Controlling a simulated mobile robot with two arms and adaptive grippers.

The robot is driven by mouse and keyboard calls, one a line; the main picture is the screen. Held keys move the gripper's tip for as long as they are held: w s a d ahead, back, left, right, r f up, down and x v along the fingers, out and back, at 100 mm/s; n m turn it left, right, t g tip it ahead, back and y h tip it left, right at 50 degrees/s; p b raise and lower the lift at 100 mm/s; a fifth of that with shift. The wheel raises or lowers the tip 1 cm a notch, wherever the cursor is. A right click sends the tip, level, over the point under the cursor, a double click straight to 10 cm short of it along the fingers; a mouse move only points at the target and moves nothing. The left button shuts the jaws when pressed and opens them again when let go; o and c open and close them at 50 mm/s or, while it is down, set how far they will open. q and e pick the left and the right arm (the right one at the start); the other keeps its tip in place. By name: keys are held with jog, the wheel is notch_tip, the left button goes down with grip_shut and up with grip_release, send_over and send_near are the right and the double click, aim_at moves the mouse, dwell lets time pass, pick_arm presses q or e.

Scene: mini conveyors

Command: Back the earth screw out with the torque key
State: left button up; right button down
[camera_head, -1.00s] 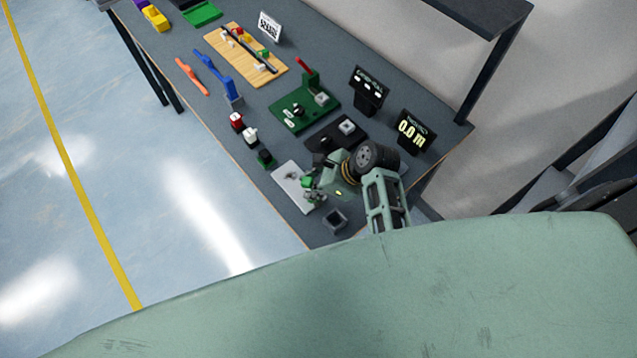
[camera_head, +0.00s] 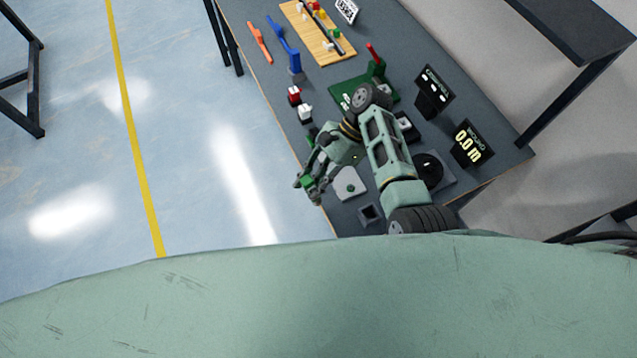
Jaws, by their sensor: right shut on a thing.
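My right gripper (camera_head: 312,186) is at the table's left front edge, seen from above. It is shut on a small green piece (camera_head: 307,182), which looks like the torque key; the fingers hide most of it. A light grey plate (camera_head: 342,178) lies on the table just right of the gripper, apart from it. A small dark green spot on the plate (camera_head: 350,187) may be the earth screw; it is too small to tell. My left gripper is not in view.
A small dark square socket (camera_head: 370,212) stands near the plate. A round black dial (camera_head: 428,168) and displays (camera_head: 471,142) are at the right. My right arm covers the table's middle. Open floor lies left.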

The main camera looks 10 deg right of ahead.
jog(key=n+g+h+b, duration=0.2)
jog(key=n, duration=0.1)
jog(key=shift+d+f, duration=0.1)
jog(key=shift+f, duration=0.2)
jog(key=n+h, duration=0.1)
jog(key=n+g, duration=0.1)
jog(key=n, duration=0.1)
jog(key=shift+r+h, duration=0.25)
jog(key=shift+h, duration=0.15)
jog(key=n+h, duration=0.2)
jog(key=n, duration=0.1)
jog(key=n+h, duration=0.1)
jog(key=shift+s+d+g+b, duration=0.1)
jog(key=shift+s+g+b, duration=0.2)
jog(key=shift+s, duration=0.05)
jog(key=shift+r+p, duration=0.75)
jog(key=shift+p, duration=0.2)
